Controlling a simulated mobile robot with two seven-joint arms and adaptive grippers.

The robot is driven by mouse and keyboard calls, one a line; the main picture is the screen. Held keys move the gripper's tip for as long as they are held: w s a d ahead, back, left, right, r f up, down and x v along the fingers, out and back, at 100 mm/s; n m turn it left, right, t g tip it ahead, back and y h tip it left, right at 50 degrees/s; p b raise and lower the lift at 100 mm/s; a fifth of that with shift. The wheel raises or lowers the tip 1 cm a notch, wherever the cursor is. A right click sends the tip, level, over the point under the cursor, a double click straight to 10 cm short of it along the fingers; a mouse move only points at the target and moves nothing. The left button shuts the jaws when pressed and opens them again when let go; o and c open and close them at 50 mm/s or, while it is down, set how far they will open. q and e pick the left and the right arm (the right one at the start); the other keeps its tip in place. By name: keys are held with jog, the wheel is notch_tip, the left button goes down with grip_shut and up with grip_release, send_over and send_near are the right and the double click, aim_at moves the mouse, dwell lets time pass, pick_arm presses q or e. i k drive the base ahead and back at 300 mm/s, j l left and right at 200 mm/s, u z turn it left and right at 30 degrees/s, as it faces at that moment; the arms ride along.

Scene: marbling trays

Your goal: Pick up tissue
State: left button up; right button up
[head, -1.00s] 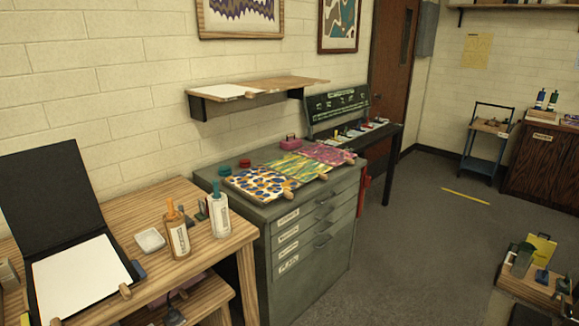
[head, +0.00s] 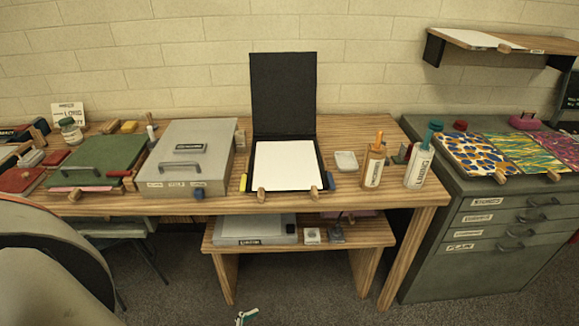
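No other thing is clearly a tissue.
A wooden table (head: 385,192) holds an open black folder with white paper (head: 284,163), a grey case (head: 188,160), a white dish (head: 346,161) and bottles. A low bench (head: 376,231) stands beneath. A green cabinet (head: 430,250) is at right. A large grey rounded object (head: 35,265) fills the lower left.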

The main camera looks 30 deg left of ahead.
aim_at(285, 165)
jog(key=i+l, duration=0.3)
jog(key=i, duration=0.15)
jog(key=i+l+u, duration=0.1)
jog(key=i+l, duration=0.25)
jog(key=i, duration=0.1)
